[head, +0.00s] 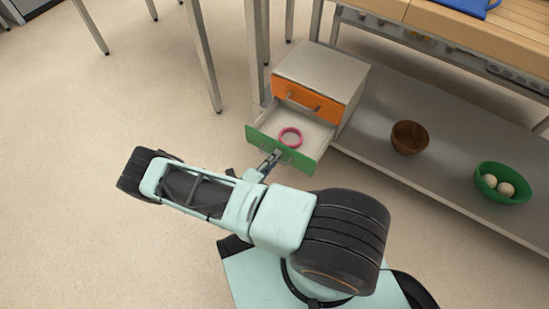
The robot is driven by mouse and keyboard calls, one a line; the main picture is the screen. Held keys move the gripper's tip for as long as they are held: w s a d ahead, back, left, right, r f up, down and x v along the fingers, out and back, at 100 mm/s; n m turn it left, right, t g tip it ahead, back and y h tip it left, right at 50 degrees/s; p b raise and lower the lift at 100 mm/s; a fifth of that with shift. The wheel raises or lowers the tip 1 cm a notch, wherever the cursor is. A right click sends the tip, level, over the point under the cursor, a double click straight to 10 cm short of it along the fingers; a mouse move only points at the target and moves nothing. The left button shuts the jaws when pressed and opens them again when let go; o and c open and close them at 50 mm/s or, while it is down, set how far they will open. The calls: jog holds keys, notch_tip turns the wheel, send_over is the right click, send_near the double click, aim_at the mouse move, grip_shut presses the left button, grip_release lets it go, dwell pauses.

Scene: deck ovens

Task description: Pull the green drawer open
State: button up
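The green drawer (305,161) is the lower drawer of a small grey cabinet (322,69). It stands well out from the cabinet, and its inside shows. A pink ring (291,137) lies in it. My gripper (274,158) is at the outer side of the green front, by its handle, which is partly hidden. The gripper is small here, so I cannot tell whether its fingers are shut on the handle.
The orange drawer (297,93) above is shut. A low metal shelf (374,154) to the right holds a brown bowl (409,138) and a green bowl (510,196) with two pale round things. Metal table legs (203,58) stand behind left. The floor at left is clear.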

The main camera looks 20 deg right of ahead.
aim_at(279, 145)
jog(key=shift+o, duration=1.1)
notch_tip(279, 145, up, 4)
jog(key=shift+w+r, duration=0.15)
jog(key=shift+r, duration=0.1)
jog(key=o, duration=1.5)
notch_tip(279, 145, up, 5)
jog(key=shift+d, duration=0.1)
jog(key=shift+r, duration=0.45)
jog(key=c, duration=1.7)
jog(key=shift+f, duration=0.1)
